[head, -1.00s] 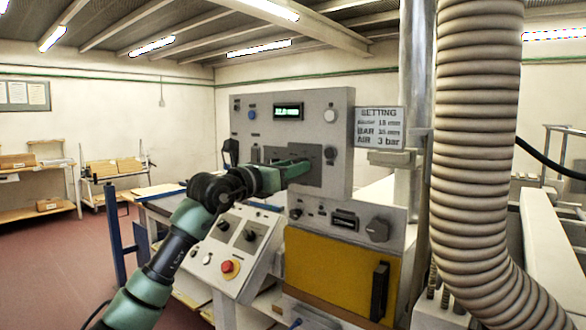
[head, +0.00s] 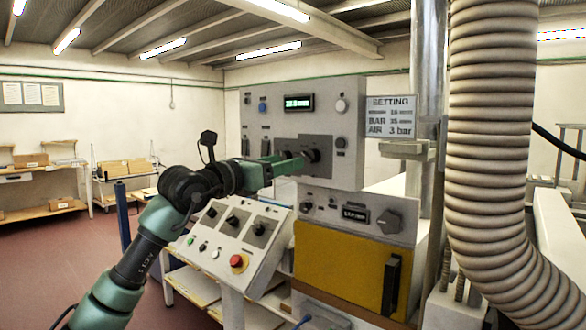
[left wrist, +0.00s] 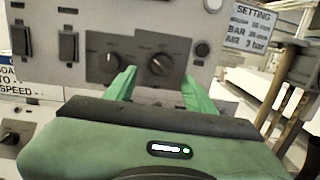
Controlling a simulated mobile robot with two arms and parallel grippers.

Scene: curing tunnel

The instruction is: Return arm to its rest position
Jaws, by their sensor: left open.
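My left gripper (head: 290,163) reaches in from the left in the head view, in front of the grey control panel (head: 345,118). In the left wrist view its two green fingers (left wrist: 160,88) are spread apart with nothing between them. Beyond the fingers, two dark knobs sit on a grey plate: a left knob (left wrist: 108,62) and a right knob (left wrist: 160,63). In the head view the fingers overlap this plate near the right knob (head: 313,156), and the left knob is hidden. I cannot tell whether a fingertip touches the panel. My right gripper is not in view.
A sloped console (head: 232,240) with knobs and a red button (head: 238,262) lies below my left arm. A yellow door (head: 338,268) with a black handle is below the panel. A thick ribbed hose (head: 490,150) hangs at the right. Open floor (head: 50,270) lies at the left.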

